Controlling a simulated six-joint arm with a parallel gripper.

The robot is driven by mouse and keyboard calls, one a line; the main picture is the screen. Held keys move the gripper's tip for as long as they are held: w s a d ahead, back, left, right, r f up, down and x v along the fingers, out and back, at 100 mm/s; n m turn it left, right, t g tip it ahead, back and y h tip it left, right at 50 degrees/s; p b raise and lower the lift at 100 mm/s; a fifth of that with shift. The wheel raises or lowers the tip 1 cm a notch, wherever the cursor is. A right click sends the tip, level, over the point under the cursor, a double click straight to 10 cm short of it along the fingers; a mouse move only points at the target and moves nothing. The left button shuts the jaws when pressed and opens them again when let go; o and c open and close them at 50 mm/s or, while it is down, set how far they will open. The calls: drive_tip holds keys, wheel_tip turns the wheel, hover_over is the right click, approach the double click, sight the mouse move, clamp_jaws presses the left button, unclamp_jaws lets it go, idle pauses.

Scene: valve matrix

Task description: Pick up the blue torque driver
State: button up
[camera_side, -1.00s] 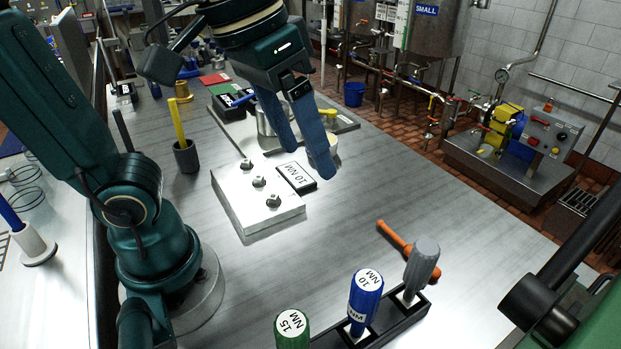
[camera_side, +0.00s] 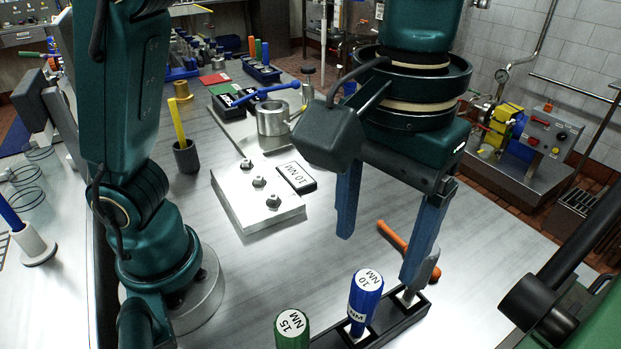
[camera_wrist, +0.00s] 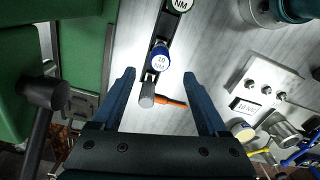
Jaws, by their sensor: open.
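The blue torque driver (camera_side: 366,297), its cap marked 10 NM, stands upright in a black rack (camera_side: 407,319) at the front of the table. It also shows in the wrist view (camera_wrist: 162,58), beyond the fingertips and roughly midway between them. My gripper (camera_side: 378,257) is open and empty, with fingers pointing down. It is above and behind the driver in the side view. The right finger partly hides the grey-handled tool in the rack, which shows in the wrist view (camera_wrist: 147,95).
An orange-handled tool (camera_side: 393,236) lies behind the rack. A metal block (camera_side: 256,200) with bolts and a 10 NM plate (camera_side: 297,178) sits further back.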

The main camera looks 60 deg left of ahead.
sight(364, 301)
wheel_tip(364, 301, down, 11)
drive_tip(key=shift+f, duration=0.1)
idle(0.6)
drive_tip(key=shift+c, duration=0.3)
clamp_jaws()
